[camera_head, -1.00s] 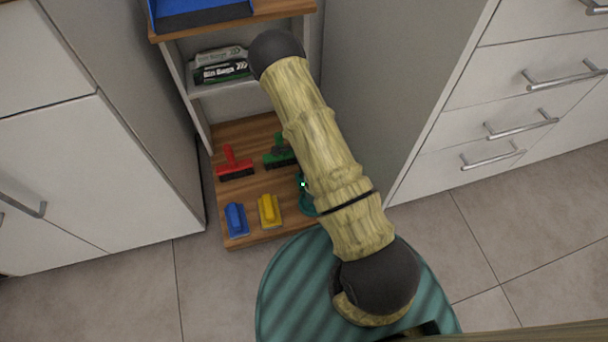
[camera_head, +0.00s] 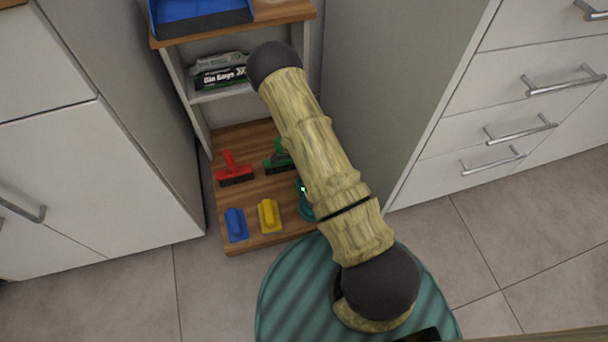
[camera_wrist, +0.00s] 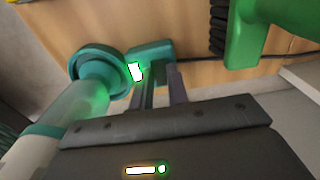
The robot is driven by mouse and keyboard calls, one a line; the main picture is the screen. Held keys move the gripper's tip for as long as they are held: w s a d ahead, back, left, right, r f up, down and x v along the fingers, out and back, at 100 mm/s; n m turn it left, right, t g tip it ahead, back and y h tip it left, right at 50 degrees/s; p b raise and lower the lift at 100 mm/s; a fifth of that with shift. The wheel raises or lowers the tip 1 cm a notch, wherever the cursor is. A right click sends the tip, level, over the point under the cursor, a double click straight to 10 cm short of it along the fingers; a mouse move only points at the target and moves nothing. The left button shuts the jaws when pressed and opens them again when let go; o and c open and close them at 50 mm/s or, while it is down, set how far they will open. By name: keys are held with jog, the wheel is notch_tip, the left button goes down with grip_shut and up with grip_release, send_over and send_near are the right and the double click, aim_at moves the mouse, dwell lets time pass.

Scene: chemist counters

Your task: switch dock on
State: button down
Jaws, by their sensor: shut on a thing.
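The teal dock (camera_head: 306,208) stands on the low wooden shelf, partly hidden behind my arm in the head view. A small green-white light glows on it. In the wrist view it shows as a round teal part (camera_wrist: 92,66) beside a teal block (camera_wrist: 150,54), with the bright light between them. My gripper (camera_wrist: 165,72) has its two grey fingers at the teal block, close together and shut on a part of the dock. The exact part held is hard to see. In the head view my gripper is hidden behind my arm.
Red (camera_head: 234,170), green (camera_head: 278,158), blue (camera_head: 235,224) and yellow (camera_head: 269,215) brush-like tools stand on the shelf (camera_head: 252,241) left of the dock. Bin-bag boxes (camera_head: 220,75) lie on a higher shelf.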

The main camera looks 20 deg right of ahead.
jog(key=shift+a+r+h+p, duration=0.25)
jog(key=shift+h+p, duration=0.25)
jog(key=shift+p, duration=1.35)
jog(key=shift+f+p, duration=0.2)
jog(key=shift+p, duration=0.25)
jog(key=c, duration=1.4)
grip_release()
jog(key=shift+o, duration=0.2)
notch_tip(320, 180, up, 17)
jog(key=a+p, duration=0.2)
jog(key=p, duration=0.7)
jog(key=shift+a, duration=0.3)
jog(key=shift+r, duration=0.1)
